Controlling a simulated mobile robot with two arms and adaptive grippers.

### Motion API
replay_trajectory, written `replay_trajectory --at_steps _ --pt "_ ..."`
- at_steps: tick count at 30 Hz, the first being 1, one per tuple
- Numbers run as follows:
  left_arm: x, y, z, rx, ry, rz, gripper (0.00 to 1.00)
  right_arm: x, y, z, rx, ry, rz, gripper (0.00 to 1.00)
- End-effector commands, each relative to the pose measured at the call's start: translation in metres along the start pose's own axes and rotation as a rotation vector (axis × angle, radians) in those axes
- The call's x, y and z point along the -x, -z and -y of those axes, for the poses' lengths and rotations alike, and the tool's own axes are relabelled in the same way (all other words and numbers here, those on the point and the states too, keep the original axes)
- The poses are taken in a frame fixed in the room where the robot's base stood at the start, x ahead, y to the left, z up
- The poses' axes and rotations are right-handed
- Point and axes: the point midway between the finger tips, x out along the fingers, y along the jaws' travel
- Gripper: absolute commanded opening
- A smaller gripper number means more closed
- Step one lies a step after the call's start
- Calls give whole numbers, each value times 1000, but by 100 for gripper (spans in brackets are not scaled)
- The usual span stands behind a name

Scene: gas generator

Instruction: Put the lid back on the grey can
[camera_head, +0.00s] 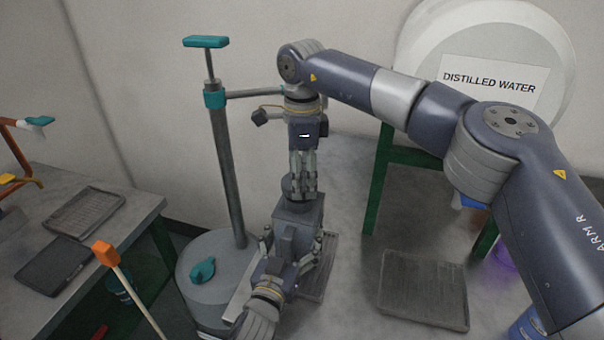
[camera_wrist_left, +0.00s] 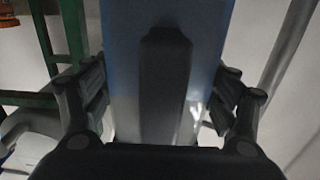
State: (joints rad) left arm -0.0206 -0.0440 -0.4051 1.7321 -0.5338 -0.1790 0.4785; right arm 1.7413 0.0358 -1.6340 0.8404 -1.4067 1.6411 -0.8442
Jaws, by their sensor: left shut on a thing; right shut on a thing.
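The grey can (camera_head: 308,212) stands upright near the middle of the head view. My left gripper (camera_head: 291,248) is shut around its body from the near side, one finger on each side. In the left wrist view, the can (camera_wrist_left: 211,60) fills the space between the fingers, with a dark upright strip, perhaps its handle, in the middle. My right gripper (camera_head: 303,188) points down just above the can, shut on the dark lid (camera_head: 289,186). The lid is at the can's top. The fingers partly hide it, and I cannot tell whether it is seated.
A tall pump-like post (camera_head: 228,170) with teal fittings stands on a grey round vessel (camera_head: 205,277) at left. A white tank (camera_head: 565,50) labelled "DISTILLED WATER" is on a green stand (camera_head: 377,180). A grey tray (camera_head: 424,285) lies on the table at right. A side table stands left.

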Motion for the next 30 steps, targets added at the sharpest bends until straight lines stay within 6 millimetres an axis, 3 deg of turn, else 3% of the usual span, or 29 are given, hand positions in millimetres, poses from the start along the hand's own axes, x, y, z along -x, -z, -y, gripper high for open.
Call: replay_trajectory --at_steps 15,30 --pt "0 0 0 -1 0 1 37 -18 0 0 1 -1 0 46" --pt "0 -1 0 -1 0 2 37 -18 0 0 0 0 0 46"
